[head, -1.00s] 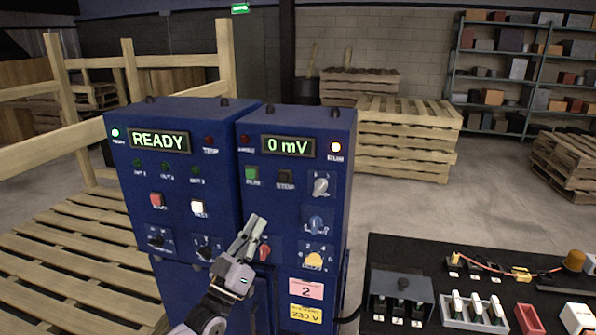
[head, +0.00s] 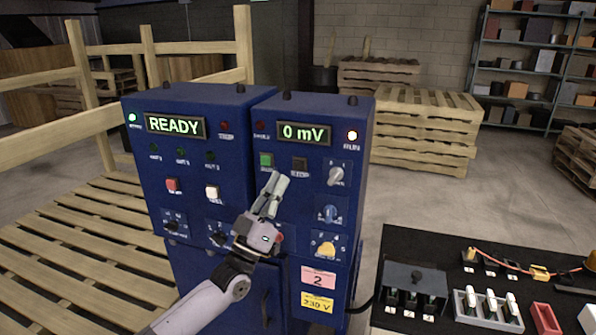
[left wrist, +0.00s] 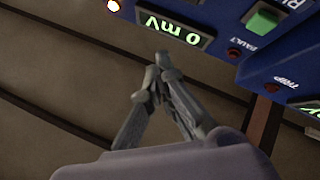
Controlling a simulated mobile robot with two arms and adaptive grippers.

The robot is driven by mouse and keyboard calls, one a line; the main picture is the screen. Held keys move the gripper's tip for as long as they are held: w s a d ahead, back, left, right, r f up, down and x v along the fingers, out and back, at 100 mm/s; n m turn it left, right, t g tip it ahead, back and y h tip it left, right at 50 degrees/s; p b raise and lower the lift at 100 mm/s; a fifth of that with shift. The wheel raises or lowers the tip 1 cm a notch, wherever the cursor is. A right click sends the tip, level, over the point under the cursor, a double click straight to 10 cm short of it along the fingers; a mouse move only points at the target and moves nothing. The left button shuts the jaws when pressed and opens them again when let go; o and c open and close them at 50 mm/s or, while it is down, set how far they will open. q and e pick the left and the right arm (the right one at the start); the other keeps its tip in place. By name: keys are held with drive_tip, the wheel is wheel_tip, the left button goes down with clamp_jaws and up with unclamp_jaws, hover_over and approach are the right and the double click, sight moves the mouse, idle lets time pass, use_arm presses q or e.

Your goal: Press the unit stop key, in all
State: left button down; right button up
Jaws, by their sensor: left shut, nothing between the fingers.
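The right blue cabinet (head: 357,120) has a lit "0 mV" display (head: 303,134), a green key (head: 266,160) and, right of it, a dark stop key (head: 299,164). My left gripper (head: 273,183) is shut and empty, its fingertips below and left of the stop key and just below the green key. I cannot tell how far they are from the panel. In the left wrist view the shut fingertips (left wrist: 160,65) show below the upside-down display (left wrist: 170,25); the green key (left wrist: 262,22) is at the top right, and the stop key is not visible. My right gripper is not in view.
The left cabinet (head: 190,102) shows "READY", with a red key (head: 172,185) and a white key (head: 211,192). Several knobs (head: 336,176) sit right of the stop key. A black bench (head: 450,250) with switches stands at the lower right. Wooden pallets (head: 420,140) stand behind.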

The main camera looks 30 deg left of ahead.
sight(299, 166)
use_arm(q)
drive_tip(key=shift+w+a+b, duration=0.25)
drive_tip(key=shift+w+b, duration=0.35)
drive_tip(key=shift+w, duration=0.45)
drive_tip(key=shift+w+a+b, duration=0.25)
drive_tip(key=shift+w+b, duration=0.3)
drive_tip(key=shift+w, duration=0.45)
drive_tip(key=shift+w+a+b, duration=0.25)
drive_tip(key=shift+w+b, duration=0.35)
drive_tip(key=shift+w, duration=0.45)
drive_tip(key=shift+y, duration=0.3)
drive_tip(key=shift+w+a+b, duration=0.1)
drive_tip(key=shift+w+b, duration=0.25)
drive_tip(key=shift+w, duration=0.05)
drive_tip(key=shift+w+a+b, duration=0.15)
drive_tip(key=shift+w+b, duration=0.3)
drive_tip(key=shift+s+d+p, duration=0.25)
drive_tip(key=shift+s+p, duration=0.4)
drive_tip(key=shift+s, duration=0.25)
